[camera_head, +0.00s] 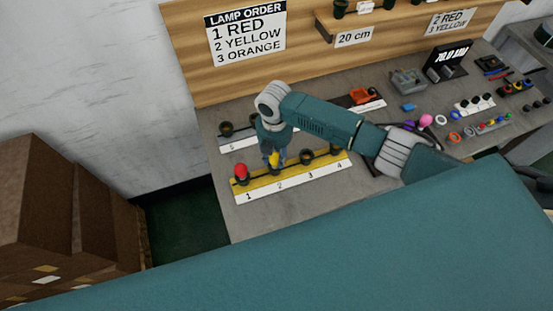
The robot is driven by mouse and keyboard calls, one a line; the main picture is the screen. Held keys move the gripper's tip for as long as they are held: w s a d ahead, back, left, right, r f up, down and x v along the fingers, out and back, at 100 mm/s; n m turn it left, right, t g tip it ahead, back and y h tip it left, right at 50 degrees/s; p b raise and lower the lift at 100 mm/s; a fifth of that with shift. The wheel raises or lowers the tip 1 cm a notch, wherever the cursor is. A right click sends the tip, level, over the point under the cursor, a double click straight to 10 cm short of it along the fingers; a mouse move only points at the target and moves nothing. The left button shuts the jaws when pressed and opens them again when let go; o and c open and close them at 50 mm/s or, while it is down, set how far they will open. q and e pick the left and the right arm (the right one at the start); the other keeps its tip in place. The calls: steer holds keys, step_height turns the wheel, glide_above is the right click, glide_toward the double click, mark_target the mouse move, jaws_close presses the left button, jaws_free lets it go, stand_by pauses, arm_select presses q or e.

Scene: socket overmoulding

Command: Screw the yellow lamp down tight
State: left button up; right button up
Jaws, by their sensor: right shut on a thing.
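The yellow lamp (274,160) stands at position 2 of the yellow strip (312,184), numbered 1 to 4. My right gripper (274,154) points down over it and is shut on it. The fingers partly hide the lamp, and its seating in the black socket below cannot be judged. A red lamp (241,171) stands in the socket at position 1. The sockets at 3 (307,157) and 4 look empty. My left gripper is not in view.
A second strip with dark sockets (226,129) lies behind, partly hidden by my right arm. A lamp order sign (246,32) reads red, yellow, orange. Small coloured parts (493,126) lie at the right of the grey table. Brown boxes (60,215) stand at left.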

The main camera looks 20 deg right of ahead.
steer(key=m, duration=0.4)
steer(key=shift+m, duration=0.3)
steer(key=m, duration=0.4)
steer(key=shift+m, duration=0.3)
steer(key=o, duration=1)
steer(key=shift+f, duration=0.1)
steer(key=shift+o, duration=0.2)
